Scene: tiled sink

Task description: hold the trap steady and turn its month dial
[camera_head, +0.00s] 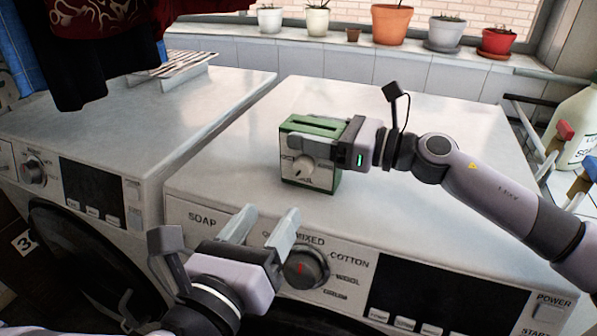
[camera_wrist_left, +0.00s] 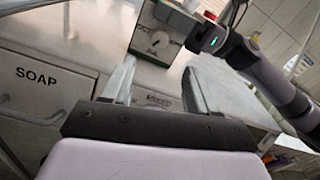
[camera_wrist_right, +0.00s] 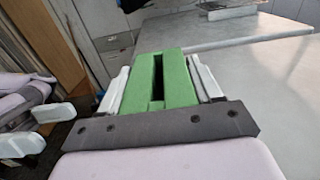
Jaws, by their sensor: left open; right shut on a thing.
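The trap (camera_head: 322,125) is a green box with a slot in its top and a pale front plate, standing on the right-hand washing machine. Its month dial (camera_head: 302,165) is a light knob on that front plate, with lettering around it. My right gripper (camera_head: 340,140) is shut on the trap from the right; the right wrist view shows the green top (camera_wrist_right: 160,78) between its fingers. My left gripper (camera_head: 262,228) is open and empty, in front of and below the trap, near the machine's front edge. In the left wrist view the dial (camera_wrist_left: 154,42) shows ahead, beyond the fingertips.
The right washing machine top (camera_head: 420,115) is clear around the trap. Its program knob (camera_head: 306,268) is close beside my left gripper. Another washing machine (camera_head: 100,125) stands at left. Potted plants (camera_head: 391,22) line the sill, and a soap bottle (camera_head: 575,125) stands at far right.

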